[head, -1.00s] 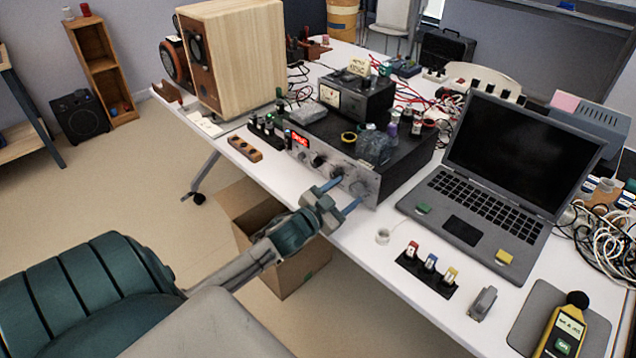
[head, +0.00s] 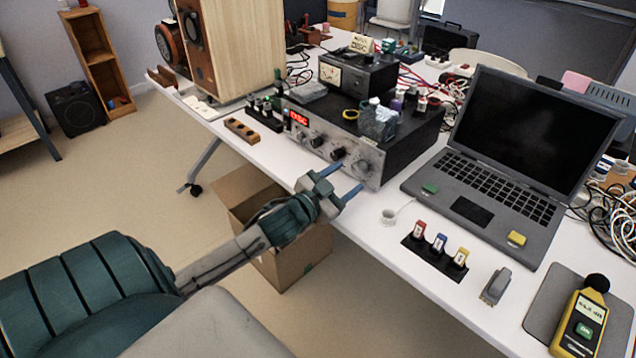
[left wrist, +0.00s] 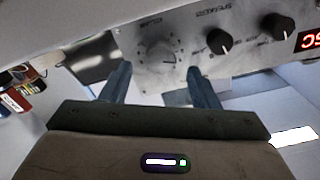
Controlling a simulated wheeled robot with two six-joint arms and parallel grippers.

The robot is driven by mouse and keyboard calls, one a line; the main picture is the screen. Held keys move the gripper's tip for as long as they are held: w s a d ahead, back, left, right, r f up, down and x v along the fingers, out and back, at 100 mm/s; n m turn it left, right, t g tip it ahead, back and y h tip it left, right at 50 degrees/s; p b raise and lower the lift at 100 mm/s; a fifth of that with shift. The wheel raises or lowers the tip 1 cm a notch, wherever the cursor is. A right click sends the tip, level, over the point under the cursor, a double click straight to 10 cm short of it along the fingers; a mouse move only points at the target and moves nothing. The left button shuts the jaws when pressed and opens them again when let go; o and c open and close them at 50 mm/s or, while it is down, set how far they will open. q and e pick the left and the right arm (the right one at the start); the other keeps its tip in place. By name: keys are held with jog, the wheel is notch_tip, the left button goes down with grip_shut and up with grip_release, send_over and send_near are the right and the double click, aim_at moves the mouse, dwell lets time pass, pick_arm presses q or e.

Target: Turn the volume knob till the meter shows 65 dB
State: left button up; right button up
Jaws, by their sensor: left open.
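The amplifier (head: 345,125) is a dark box with a silver front panel. Its large silver volume knob (head: 361,166) is at the panel's right end and also shows in the left wrist view (left wrist: 157,56). My left gripper (head: 350,176) is open, its two blue fingers pointing at the knob. In the left wrist view the fingertips (left wrist: 158,70) stand on either side of the knob's lower part, apart from it. The yellow sound meter (head: 581,322) lies at the front right; its reading is too small to make out. My right gripper is not in view.
A laptop (head: 480,213) stands open right of the amplifier. Two black knobs (head: 337,154) sit left of the volume knob. Small coloured blocks in a black holder (head: 434,258) lie in front. A cardboard box (head: 300,265) stands on the floor below the gripper.

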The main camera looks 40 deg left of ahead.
pick_arm(q)
jog(key=shift+s+a+p, duration=0.1)
jog(key=shift+s+p, duration=0.45)
jog(key=shift+s, duration=0.7)
jog(key=shift+s+a+b, duration=0.2)
jog(key=shift+s+b, duration=0.4)
jog(key=shift+s, duration=2.15)
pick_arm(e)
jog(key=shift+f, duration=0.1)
pick_arm(q)
jog(key=shift+a+f, duration=0.1)
